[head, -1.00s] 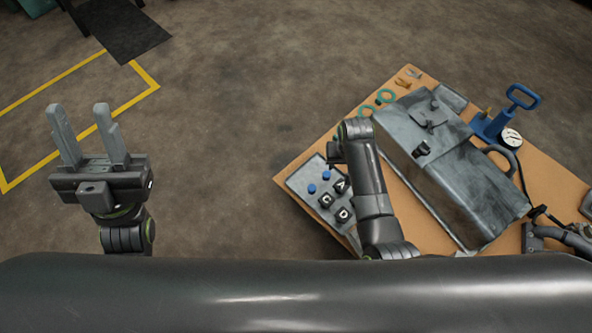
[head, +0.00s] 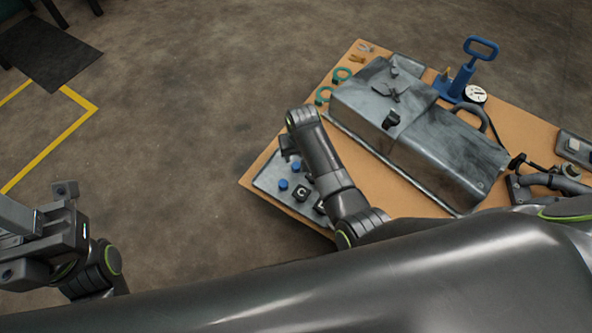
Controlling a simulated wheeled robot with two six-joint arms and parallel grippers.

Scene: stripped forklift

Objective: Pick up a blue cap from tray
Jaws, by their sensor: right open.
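A grey tray (head: 267,180) lies at the near left corner of the wooden table. Two small blue caps show on it: one (head: 283,184) is in clear view, the other (head: 297,166) sits close to my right gripper. My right gripper (head: 289,152) points down over the tray's far part, under my wrist. It is open, but its fingers are mostly hidden by my arm. I cannot tell how high it is above the tray. My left gripper (head: 22,240) is at the left edge, away from the table, with its fingers cut off by the frame.
Black lettered blocks (head: 302,193) share the tray, partly behind my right arm. A large grey metal case (head: 420,135) stands beside it on the table (head: 395,195). Green rings (head: 342,75), a blue hand pump (head: 465,75) and a gauge lie farther back. Open floor lies left.

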